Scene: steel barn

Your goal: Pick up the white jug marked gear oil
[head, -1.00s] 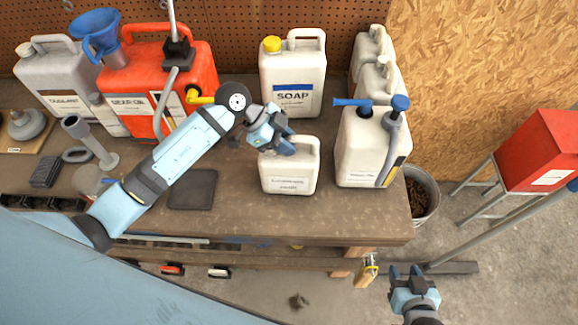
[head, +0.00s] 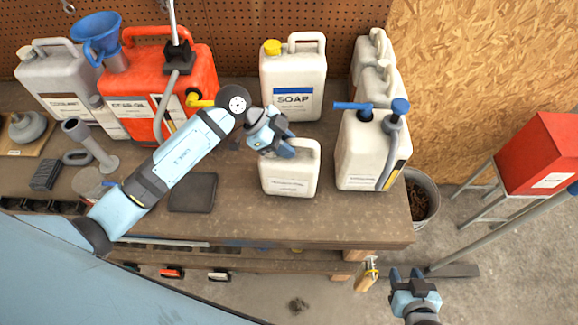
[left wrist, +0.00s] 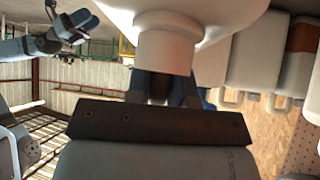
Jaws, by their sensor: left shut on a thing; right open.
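A small white jug (head: 289,178) stands at the front of the workbench (head: 240,215), with a handle at its upper right and a label too small to read. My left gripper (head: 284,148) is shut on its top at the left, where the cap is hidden. In the left wrist view, the white jug (left wrist: 205,12) fills the top, its pale neck or cap (left wrist: 165,50) at the fingers. I cannot tell whether the base is off the bench. My right gripper (head: 413,278) is open and empty, low right, beyond the bench's front edge.
A white soap jug (head: 290,75) stands behind, and a white jug with a blue-topped pump (head: 365,155) stands close right. A red gear oil can (head: 195,70) and grey coolant can (head: 52,75) are behind left. A dark pad (head: 193,192) lies left.

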